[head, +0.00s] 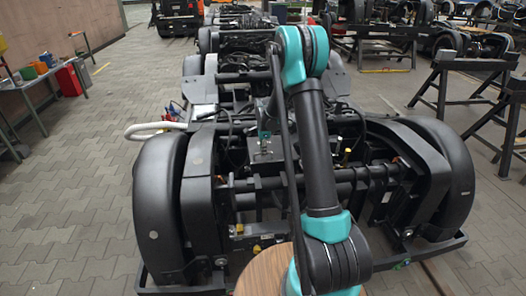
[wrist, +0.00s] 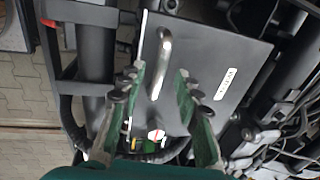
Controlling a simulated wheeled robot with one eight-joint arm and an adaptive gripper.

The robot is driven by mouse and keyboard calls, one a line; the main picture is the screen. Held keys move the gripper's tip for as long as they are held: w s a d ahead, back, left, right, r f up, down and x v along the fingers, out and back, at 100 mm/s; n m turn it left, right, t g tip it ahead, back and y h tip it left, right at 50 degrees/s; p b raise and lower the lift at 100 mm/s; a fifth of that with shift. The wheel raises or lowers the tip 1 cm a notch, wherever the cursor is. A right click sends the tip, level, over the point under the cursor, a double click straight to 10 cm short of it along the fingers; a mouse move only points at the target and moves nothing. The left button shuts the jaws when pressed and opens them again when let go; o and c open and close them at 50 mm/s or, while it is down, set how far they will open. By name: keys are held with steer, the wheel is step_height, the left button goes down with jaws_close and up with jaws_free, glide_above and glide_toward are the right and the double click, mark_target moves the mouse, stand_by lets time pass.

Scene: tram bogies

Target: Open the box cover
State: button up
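The box cover (wrist: 205,60) is a flat dark grey panel with a white label on its right side. A silver curved bar handle (wrist: 165,45) stands on it. My gripper (wrist: 160,72) is open, with one green finger on each side of the handle in the picture and a gap to it on both sides. I cannot tell how far the fingertips are above the cover. In the head view, the grey box (head: 264,152) sits mid-bogie, partly hidden behind my arm, with my gripper (head: 264,133) over it. The cover appears closed.
Black bogie frame bars, cables and hoses (wrist: 270,140) crowd around the box. Large black wheel covers (head: 160,200) flank it. Black trestles (head: 460,85) stand at the right, and a table with a red bin (head: 70,80) at the left. The paved floor at the left is clear.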

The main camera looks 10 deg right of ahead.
steer(key=shift+f, duration=0.45)
jaws_close()
